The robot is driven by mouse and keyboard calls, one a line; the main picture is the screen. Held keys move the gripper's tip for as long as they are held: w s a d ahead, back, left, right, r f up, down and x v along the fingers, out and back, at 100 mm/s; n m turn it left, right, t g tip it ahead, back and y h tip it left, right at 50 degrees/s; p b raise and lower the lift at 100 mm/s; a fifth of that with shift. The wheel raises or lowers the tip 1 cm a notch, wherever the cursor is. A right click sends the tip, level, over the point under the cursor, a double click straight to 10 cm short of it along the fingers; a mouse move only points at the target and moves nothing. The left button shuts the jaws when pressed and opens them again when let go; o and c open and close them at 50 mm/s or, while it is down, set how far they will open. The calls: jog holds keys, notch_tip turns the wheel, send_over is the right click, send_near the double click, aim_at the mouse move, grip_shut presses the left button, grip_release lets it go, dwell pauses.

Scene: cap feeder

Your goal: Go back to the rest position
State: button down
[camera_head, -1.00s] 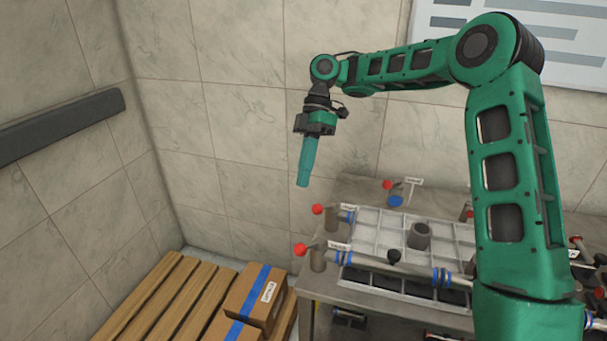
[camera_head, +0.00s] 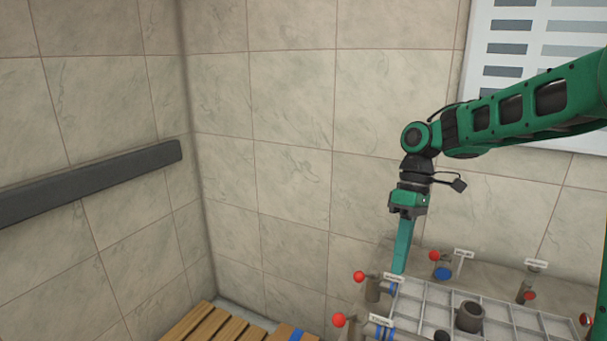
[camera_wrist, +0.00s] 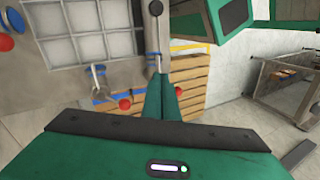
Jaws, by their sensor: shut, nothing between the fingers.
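My gripper (camera_head: 401,268) hangs from my green arm in the head view and points down. Its long teal fingers are together with nothing between them. Its tips show in front of the wall, near the far left corner of the metal bench with the grey gridded tray (camera_head: 408,312). In the wrist view my gripper's fingers (camera_wrist: 162,82) also show closed, over the floor and pallet area. The gridded tray (camera_wrist: 88,20) is at the upper left there.
Red-knobbed valves (camera_head: 359,277) with labels line the bench. A dark cylinder (camera_head: 469,316) stands on the tray. A wooden pallet (camera_head: 205,325) lies at the lower left. A dark rail (camera_head: 90,183) runs along the left wall. A metal frame table (camera_wrist: 287,85) stands right in the wrist view.

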jog(key=s+d+f+m+t+h, duration=0.1)
jog(key=s+d+f+m+t, duration=0.1)
jog(key=s+d+m, duration=0.6)
jog(key=s+d+f+m+t, duration=0.1)
jog(key=s+d+m, duration=0.7)
jog(key=s+d, duration=0.4)
jog(key=s, duration=0.5)
jog(key=shift+f+m+t+h, duration=0.3)
jog(key=shift+f+t+h, duration=0.05)
jog(key=shift+t+h, duration=0.05)
jog(key=shift+d, duration=0.1)
